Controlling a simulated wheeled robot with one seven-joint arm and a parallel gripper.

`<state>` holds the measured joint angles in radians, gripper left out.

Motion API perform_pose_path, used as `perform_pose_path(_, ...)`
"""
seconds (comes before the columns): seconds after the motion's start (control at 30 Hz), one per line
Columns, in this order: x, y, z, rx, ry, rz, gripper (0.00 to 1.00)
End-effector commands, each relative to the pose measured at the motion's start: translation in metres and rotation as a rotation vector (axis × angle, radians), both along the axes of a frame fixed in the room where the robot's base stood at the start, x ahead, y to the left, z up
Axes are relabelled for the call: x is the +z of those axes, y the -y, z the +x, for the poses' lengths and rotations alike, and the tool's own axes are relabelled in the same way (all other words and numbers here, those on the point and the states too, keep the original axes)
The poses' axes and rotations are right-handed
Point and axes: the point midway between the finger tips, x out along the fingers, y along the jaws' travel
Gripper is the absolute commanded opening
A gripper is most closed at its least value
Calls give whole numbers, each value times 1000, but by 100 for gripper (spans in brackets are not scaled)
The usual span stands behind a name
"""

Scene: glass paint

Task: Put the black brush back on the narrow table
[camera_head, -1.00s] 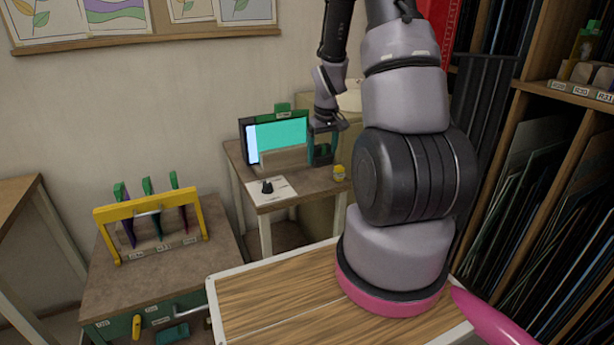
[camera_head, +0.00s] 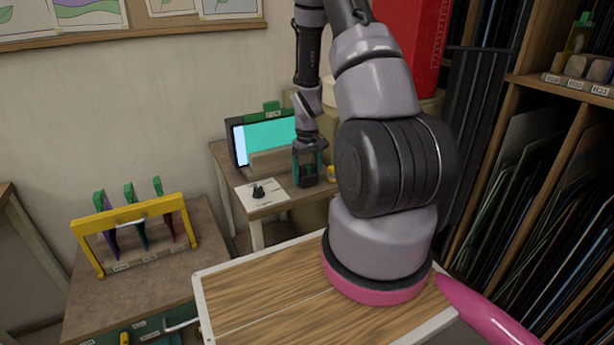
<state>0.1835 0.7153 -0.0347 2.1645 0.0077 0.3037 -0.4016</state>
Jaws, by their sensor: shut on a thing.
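My gripper (camera_head: 307,178) hangs pointing down over the right part of the small narrow table (camera_head: 272,211) at the back. Its teal fingers are shut on a dark thing, mostly hidden between them; I cannot tell for sure that it is the black brush. I cannot tell whether the held thing touches the tabletop. A small black knob-shaped object (camera_head: 258,191) stands on a white card (camera_head: 272,197) at the table's front left, apart from my gripper.
A lit screen (camera_head: 265,138) stands at the table's back. A small yellow jar (camera_head: 331,173) is just right of my gripper. A yellow rack (camera_head: 135,212) with green-handled tools stands on a bench at left. Shelves of glass sheets (camera_head: 540,190) fill the right.

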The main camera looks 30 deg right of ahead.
Motion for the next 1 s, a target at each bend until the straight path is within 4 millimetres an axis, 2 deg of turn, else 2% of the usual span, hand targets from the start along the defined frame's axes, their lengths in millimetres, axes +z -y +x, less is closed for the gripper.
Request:
perform_pose_path(0.07, -7, 0, 0, -1, -1, 1, 15)
perform_pose_path(0.23, -7, 0, 0, -1, 1, 0, 15)
perform_pose_path(0.27, -7, 0, 0, -1, 1, 0, 89)
perform_pose_path(0.3, -7, 0, 0, 0, 1, 0, 100)
perform_pose_path(0.53, -6, 0, 0, 0, 1, 0, 100)
perform_pose_path(0.67, 3, 0, 1, 0, 3, -1, 100)
perform_pose_path(0.77, 19, 0, 2, 1, 6, -1, 100)
perform_pose_path(1.0, 71, 0, 2, 0, 6, -1, 100)
